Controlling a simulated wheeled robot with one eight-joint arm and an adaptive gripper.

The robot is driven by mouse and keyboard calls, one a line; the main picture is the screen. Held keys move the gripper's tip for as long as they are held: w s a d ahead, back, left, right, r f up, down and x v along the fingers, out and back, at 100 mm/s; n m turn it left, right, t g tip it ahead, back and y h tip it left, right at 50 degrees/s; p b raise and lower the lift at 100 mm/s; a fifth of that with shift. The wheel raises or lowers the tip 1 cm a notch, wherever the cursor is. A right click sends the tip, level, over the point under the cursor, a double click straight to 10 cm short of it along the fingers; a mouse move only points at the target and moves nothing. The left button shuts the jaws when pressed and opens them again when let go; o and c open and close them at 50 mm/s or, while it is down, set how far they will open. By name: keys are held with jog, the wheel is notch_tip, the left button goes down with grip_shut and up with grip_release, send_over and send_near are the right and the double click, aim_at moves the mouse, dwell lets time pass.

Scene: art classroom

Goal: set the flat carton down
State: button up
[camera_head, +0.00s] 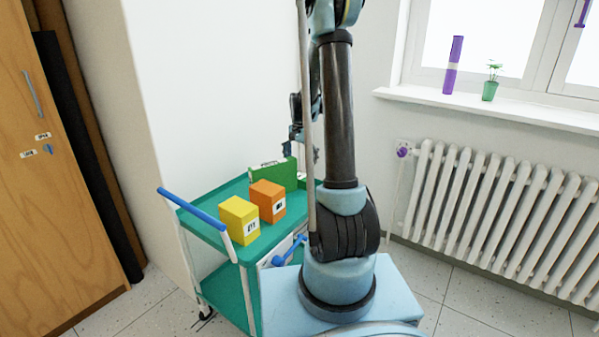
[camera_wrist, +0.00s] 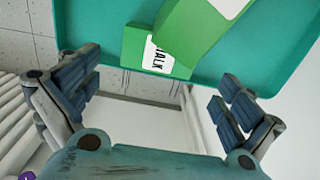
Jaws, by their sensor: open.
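The flat green carton (camera_head: 272,176) stands on the teal top of the trolley (camera_head: 238,188), behind an orange box. In the wrist view the carton (camera_wrist: 190,38) shows a white label, partly readable as chalk, and sits over the trolley top (camera_wrist: 95,25). My gripper (camera_wrist: 158,85) is open, its two fingers spread wide to the left and right. The carton lies beyond the fingertips, with a visible gap, and nothing is held. In the head view my gripper (camera_head: 303,142) is above the carton's right end, partly hidden by my arm.
An orange box (camera_head: 267,203) and a yellow box (camera_head: 238,216) stand on the trolley in front of the carton. A white radiator (camera_head: 500,210) is on the right wall. A purple cylinder (camera_head: 453,65) and a potted plant (camera_head: 490,88) stand on the windowsill. A wooden cabinet (camera_head: 45,200) is at left.

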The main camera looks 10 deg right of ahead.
jog(key=s+r+n+t, duration=0.1)
jog(key=s+r+n, duration=0.1)
jog(key=s+r, duration=0.6)
jog(key=s+r+n, duration=0.2)
jog(key=s+r, duration=0.2)
jog(key=s, duration=0.9)
jog(key=s+f+n, duration=0.2)
jog(key=s+f, duration=0.1)
jog(key=s, duration=0.6)
jog(key=s+f+n+t, duration=0.1)
jog(key=s+f+n, duration=0.2)
jog(key=s, duration=0.7)
jog(key=shift+f, duration=0.6)
